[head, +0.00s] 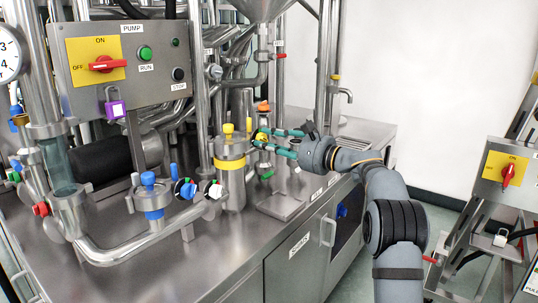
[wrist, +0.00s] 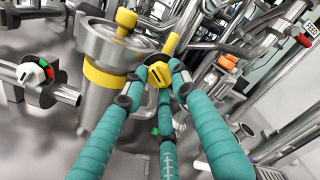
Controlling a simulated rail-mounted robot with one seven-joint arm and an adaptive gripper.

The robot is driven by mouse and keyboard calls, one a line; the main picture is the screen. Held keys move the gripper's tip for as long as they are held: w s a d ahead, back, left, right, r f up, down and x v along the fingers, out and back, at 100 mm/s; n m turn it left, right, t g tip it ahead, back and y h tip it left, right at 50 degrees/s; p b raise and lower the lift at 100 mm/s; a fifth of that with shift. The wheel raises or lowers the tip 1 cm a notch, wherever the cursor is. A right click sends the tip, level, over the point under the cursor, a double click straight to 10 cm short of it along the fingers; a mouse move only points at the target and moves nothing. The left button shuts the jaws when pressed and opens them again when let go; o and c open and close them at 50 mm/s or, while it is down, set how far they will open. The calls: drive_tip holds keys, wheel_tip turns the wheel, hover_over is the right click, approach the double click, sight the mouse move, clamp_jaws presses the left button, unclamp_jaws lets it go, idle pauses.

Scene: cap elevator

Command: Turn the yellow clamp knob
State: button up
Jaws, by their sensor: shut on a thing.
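The yellow clamp knob (wrist: 158,75) has dark marks on its face and sits at the right side of a steel canister with a yellow band. In the head view the knob (head: 263,136) is partly hidden by my fingers. My gripper (head: 257,138) has teal fingers and comes in from the right. In the wrist view its fingertips (wrist: 155,83) are closed around the knob, one on the left, one on the right and one below. The gripper is shut on the knob. The canister (head: 230,187) stands upright with yellow knobs on its top.
A white knob (head: 214,190) and a blue-topped valve (head: 150,190) stand left of the canister on steel pipes. The pump panel (head: 120,65) is behind, at upper left. An orange-topped fitting (head: 263,107) is just behind my fingers.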

drive_tip(key=n+b, duration=0.1)
drive_tip(key=n, duration=0.1)
drive_tip(key=n+b, duration=0.2)
drive_tip(key=shift+w+d+f+n+b, duration=0.1)
drive_tip(key=shift+d+f+n+b, duration=0.1)
drive_tip(key=shift+n+b, duration=0.1)
drive_tip(key=shift+r+n+b, duration=0.2)
drive_tip(key=shift+n+b, duration=0.6)
drive_tip(key=shift+n, duration=0.7)
drive_tip(key=shift+r, duration=0.15)
drive_tip(key=o, duration=1)
drive_tip(key=shift+o, duration=0.8)
drive_tip(key=shift+a, duration=0.1)
drive_tip(key=v, duration=1.2)
